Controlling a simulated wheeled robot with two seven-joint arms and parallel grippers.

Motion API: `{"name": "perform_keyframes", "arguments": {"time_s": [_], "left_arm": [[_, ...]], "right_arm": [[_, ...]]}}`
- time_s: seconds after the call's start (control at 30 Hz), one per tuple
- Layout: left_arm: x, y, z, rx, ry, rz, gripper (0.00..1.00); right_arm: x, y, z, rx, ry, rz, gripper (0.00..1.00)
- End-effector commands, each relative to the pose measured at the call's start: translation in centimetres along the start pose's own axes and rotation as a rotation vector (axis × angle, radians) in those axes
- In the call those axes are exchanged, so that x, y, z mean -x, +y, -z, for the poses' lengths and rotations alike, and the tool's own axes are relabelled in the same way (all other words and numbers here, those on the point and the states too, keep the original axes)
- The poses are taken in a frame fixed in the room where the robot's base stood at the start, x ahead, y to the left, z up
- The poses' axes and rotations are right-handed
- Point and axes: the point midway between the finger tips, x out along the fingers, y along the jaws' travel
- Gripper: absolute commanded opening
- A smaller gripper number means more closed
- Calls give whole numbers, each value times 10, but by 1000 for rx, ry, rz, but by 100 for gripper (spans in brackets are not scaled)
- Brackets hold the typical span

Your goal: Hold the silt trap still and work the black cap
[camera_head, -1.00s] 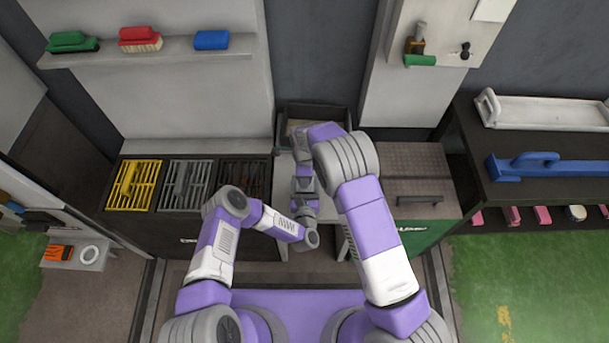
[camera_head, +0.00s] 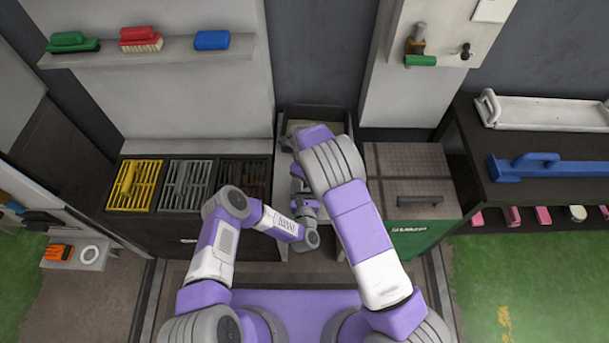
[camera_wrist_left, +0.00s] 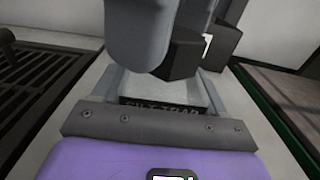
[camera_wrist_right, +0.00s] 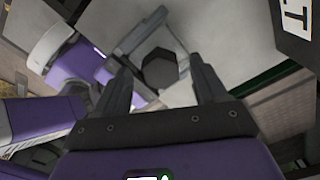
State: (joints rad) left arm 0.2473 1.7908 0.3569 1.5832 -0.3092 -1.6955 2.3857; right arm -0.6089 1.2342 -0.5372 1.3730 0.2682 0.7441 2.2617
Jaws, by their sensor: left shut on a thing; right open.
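The black cap (camera_wrist_right: 160,68) shows as a dark, many-sided piece in the right wrist view. My right gripper (camera_wrist_right: 163,86) is open, with a finger on each side of the cap in that picture; I cannot tell whether they touch it. My left gripper (camera_wrist_left: 162,92) is shut on the silt trap (camera_wrist_left: 160,109), whose lettering shows between its fingers in the left wrist view. A grey rounded part and dark blocks cover much of the trap there. In the head view my right arm hides the cap and most of the trap.
Yellow, grey and dark grates (camera_head: 134,185) lie to the left. A brown-topped box (camera_head: 408,165) with a handle stands close on the right. An open bin (camera_head: 340,112) is behind. A shelf with brushes (camera_head: 140,38) hangs at the back left.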

Motion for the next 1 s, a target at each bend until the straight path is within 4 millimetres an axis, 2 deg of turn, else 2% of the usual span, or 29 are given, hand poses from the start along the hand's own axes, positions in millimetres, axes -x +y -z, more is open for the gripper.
{"name": "perform_keyframes", "arguments": {"time_s": [0.37,0.8,1.0], "left_arm": [[1,0,1,-2,3,0,18],[1,0,1,-1,2,1,18],[1,0,1,-1,2,1,18]], "right_arm": [[0,0,0,0,1,1,77],[36,0,0,1,0,2,77],[39,0,1,0,1,1,77]]}}
